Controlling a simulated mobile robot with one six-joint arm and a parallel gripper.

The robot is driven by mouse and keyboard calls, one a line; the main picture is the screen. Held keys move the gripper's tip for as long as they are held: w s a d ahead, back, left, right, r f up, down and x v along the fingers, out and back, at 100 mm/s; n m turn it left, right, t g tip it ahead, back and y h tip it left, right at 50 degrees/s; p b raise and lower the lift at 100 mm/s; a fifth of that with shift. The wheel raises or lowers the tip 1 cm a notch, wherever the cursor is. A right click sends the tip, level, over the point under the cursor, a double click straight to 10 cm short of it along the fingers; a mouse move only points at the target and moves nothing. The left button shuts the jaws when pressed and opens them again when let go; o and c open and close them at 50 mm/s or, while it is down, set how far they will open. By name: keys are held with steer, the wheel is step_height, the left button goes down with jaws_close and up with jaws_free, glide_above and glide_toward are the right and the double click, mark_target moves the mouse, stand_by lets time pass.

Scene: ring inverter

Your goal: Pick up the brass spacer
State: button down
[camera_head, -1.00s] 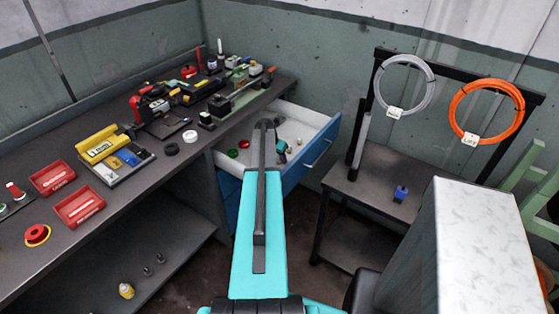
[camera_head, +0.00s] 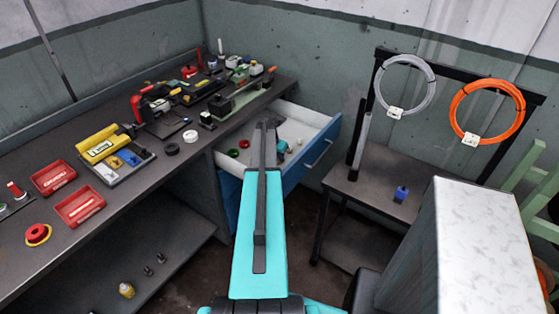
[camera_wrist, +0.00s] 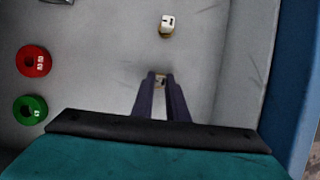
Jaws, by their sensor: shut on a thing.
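The brass spacer (camera_wrist: 160,83) is a small brassy piece between my fingertips in the wrist view, and only a little of it shows. My gripper (camera_wrist: 160,79) is shut on it, with its two dark fingers close together over the light drawer floor. Its height above the floor is hard to tell. In the head view my own arm hides the spacer and the fingertips. The open drawer (camera_head: 320,152) has a blue front and stands out from under the bench.
In the drawer, a red ring (camera_wrist: 33,61) and a green ring (camera_wrist: 30,109) lie left of my gripper, and a small whitish block (camera_wrist: 167,24) lies beyond it. A crowded bench (camera_head: 118,202) stands at the left.

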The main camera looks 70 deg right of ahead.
steer(key=shift+r, duration=0.15)
step_height(320, 180, up, 10)
steer(key=b, duration=0.2)
stand_by(0.5)
stand_by(0.6)
